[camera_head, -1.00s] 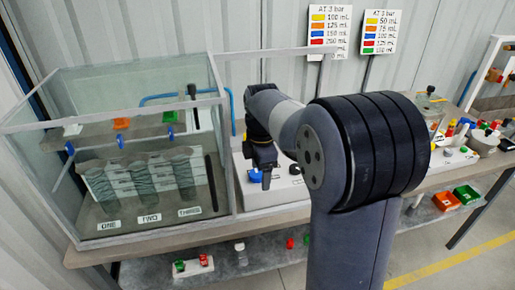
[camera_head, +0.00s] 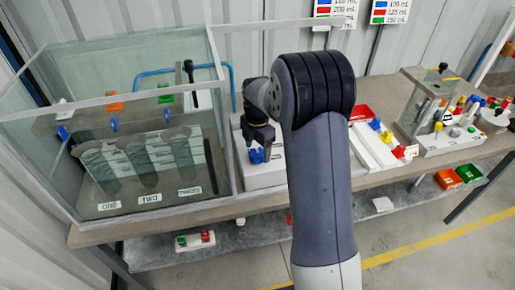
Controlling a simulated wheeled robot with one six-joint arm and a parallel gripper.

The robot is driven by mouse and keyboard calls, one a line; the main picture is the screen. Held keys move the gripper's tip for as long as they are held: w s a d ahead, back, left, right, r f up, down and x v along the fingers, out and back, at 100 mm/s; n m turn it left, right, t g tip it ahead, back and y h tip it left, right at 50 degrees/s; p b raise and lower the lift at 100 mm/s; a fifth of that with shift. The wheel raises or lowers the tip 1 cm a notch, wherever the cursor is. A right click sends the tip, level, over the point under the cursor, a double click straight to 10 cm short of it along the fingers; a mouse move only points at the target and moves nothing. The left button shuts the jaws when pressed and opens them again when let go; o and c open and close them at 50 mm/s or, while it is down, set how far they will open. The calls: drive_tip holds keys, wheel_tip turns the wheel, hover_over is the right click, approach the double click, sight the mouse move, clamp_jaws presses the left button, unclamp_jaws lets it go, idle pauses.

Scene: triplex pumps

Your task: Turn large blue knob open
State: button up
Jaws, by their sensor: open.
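The large blue knob (camera_head: 257,156) is on the white box (camera_head: 262,177) just right of the glass tank. My gripper (camera_head: 258,148) points down at the knob from above, with its fingers at or around it. The gripper is open. The knob is partly covered by the fingers, and I cannot tell whether they touch it. My arm hides the right part of the white box.
The glass tank (camera_head: 226,150) with labelled cylinders stands close on the left. A blue pipe (camera_head: 170,71) runs behind. White panels with coloured knobs (camera_head: 376,124) and a clear container (camera_head: 425,105) stand to the right. A lower shelf (camera_head: 150,252) holds small parts.

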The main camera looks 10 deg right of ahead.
drive_tip(key=shift+f, duration=0.65)
drive_tip(key=c, duration=1)
